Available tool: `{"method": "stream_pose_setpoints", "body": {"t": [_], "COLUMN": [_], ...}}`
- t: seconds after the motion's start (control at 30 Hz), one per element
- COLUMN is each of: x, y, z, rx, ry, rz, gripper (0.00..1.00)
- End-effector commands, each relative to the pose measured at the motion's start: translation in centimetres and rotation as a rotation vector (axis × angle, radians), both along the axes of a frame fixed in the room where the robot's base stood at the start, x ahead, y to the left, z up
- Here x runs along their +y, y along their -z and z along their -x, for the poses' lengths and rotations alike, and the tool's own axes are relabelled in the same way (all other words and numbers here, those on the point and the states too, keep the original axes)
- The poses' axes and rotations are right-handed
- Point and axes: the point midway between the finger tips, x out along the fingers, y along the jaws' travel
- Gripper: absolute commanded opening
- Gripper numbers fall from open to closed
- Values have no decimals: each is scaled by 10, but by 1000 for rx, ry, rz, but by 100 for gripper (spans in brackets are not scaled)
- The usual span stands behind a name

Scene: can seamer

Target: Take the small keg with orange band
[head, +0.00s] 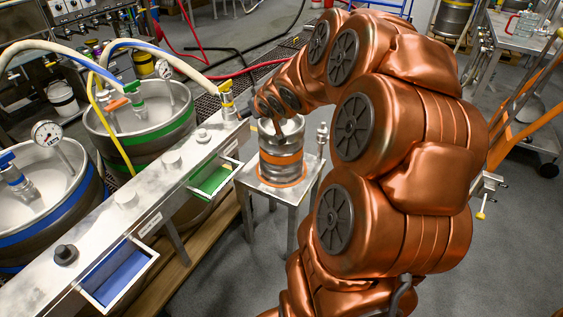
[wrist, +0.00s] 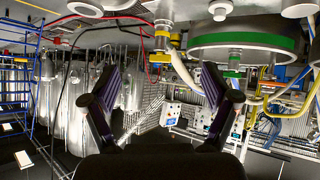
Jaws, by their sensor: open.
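The small metal keg with an orange band (head: 282,160) stands upright on a small metal stand (head: 288,195) near the middle of the head view. My arm reaches over from the right, and its end hides part of the keg's top. My gripper (head: 264,122) is small and dark there, at the keg's upper left; I cannot tell whether it touches. In the wrist view my gripper (wrist: 162,88) shows two dark fingers spread apart with nothing between them. I cannot make out the orange-banded keg in the wrist view.
A long metal bench with a green drawer (head: 213,180) and a blue drawer (head: 118,272) runs left of the stand. Behind it stand a green-banded keg (head: 150,140) and a blue-banded keg (head: 45,225) with hoses. An orange trolley (head: 535,105) is at right.

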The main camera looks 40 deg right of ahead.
Motion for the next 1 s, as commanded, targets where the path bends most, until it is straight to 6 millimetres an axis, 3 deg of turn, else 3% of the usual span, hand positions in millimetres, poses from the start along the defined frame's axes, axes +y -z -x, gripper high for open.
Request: {"method": "stream_pose_setpoints", "body": {"t": [0.03, 0.23, 0.5, 0.77, 1.0], "x": [-19, -74, -126, -142, -143], "y": [25, 54, 93, 107, 107], "z": [-5, -20, -1, 21, 13], "rx": [-50, -272, -529, -648, -661], "ry": [0, -46, -131, -186, -197], "rz": [2, 10, -3, -16, -20], "gripper": [86, 86, 86, 86, 86]}}
